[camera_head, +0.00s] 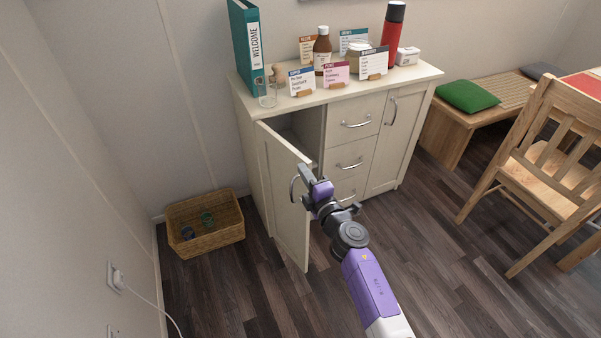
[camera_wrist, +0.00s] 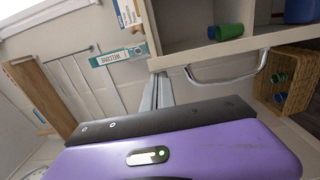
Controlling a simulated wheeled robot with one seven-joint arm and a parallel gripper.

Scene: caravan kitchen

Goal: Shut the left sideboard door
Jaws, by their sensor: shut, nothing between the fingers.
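The cream sideboard (camera_head: 340,95) stands against the wall. Its left door (camera_head: 278,185) is swung wide open, hinged on its left side, with a curved metal handle (camera_head: 293,188) on its outer face. My gripper (camera_head: 306,174) is shut and empty, close to the door's free edge near the handle; whether it touches is unclear. In the wrist view, my fingers (camera_wrist: 158,90) lie by the edge of the door (camera_wrist: 225,47), with the handle (camera_wrist: 225,78) beside them. A green object (camera_wrist: 226,32) and a blue object (camera_wrist: 302,10) show beyond the door edge.
A wicker basket (camera_head: 205,225) stands on the floor left of the door. The sideboard top carries a teal binder (camera_head: 245,45), cards, bottles and a red flask (camera_head: 392,25). A bench (camera_head: 460,125) and a wooden chair (camera_head: 550,170) stand at right. Floor before the drawers is clear.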

